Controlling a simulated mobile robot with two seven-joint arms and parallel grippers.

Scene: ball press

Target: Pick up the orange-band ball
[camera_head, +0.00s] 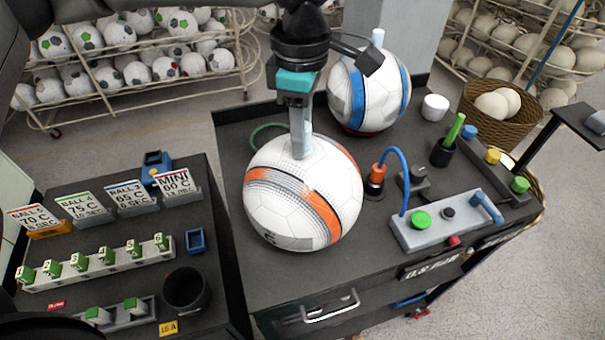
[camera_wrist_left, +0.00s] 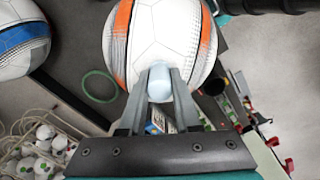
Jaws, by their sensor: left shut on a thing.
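The orange-band ball (camera_head: 290,205) is white with orange bands and grey dotted patches, and it is in front of the middle of the head view. My left gripper (camera_head: 300,152) comes down on it from above and is shut on its pale blue top peg. In the left wrist view the two fingers (camera_wrist_left: 158,85) close on either side of this peg, with the ball (camera_wrist_left: 150,35) beyond them. The ball hangs upright under the gripper, and I cannot tell whether its underside touches the dark cart top (camera_head: 235,165). My right gripper is not in view.
A blue-band ball (camera_head: 350,95) stands behind, to the right. A green ring (camera_head: 262,130) lies behind the held ball. To the right are a grey button box (camera_head: 450,215), a blue cable (camera_head: 402,165) and a black cup (camera_head: 442,153). A side table with cards (camera_head: 82,208) stands left.

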